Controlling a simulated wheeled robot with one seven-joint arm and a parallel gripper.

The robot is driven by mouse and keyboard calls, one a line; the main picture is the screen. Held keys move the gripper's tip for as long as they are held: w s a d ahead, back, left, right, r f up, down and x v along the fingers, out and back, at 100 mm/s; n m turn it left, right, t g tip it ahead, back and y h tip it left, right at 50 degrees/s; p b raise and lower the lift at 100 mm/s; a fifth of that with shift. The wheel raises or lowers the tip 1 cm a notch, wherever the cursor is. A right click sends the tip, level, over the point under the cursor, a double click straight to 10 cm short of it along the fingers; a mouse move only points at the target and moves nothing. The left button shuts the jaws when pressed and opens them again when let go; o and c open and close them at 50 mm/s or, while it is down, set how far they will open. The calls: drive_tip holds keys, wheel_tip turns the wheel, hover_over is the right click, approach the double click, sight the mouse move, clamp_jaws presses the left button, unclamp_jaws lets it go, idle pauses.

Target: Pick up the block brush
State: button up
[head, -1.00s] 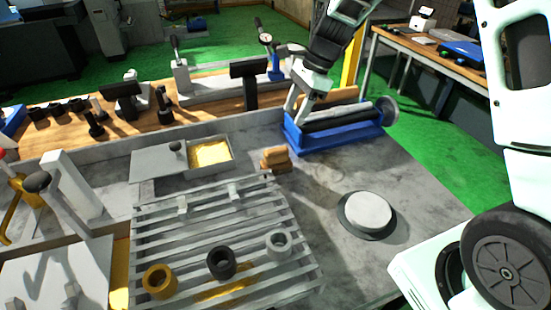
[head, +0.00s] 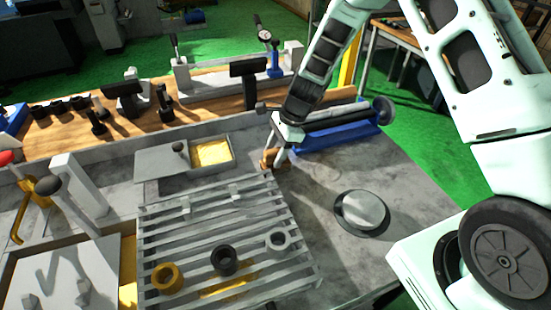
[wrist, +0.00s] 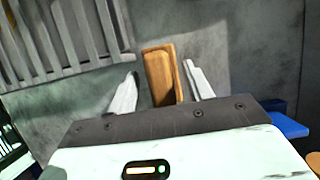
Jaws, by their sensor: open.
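The block brush (head: 267,159) is a small brown wooden block on the grey worktop, just right of the slatted grate. In the wrist view the brush (wrist: 161,72) lies between the two white fingers, with a gap on each side. My gripper (head: 279,158) is open and reaches down at the brush from above. In the head view its fingers partly cover the brush. The underside of the brush is hidden.
The slatted grate (head: 215,243) with several rings lies to the left. A blue tray (head: 345,137) holding rollers stands just behind and right of the brush. A round disc (head: 361,210) sits at the front right. Bare worktop lies between.

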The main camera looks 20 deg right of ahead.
drive_tip(key=c, duration=1.1)
wheel_tip(320, 180, up, 10)
drive_tip(key=shift+f+b, duration=0.1)
drive_tip(key=shift+b, duration=1)
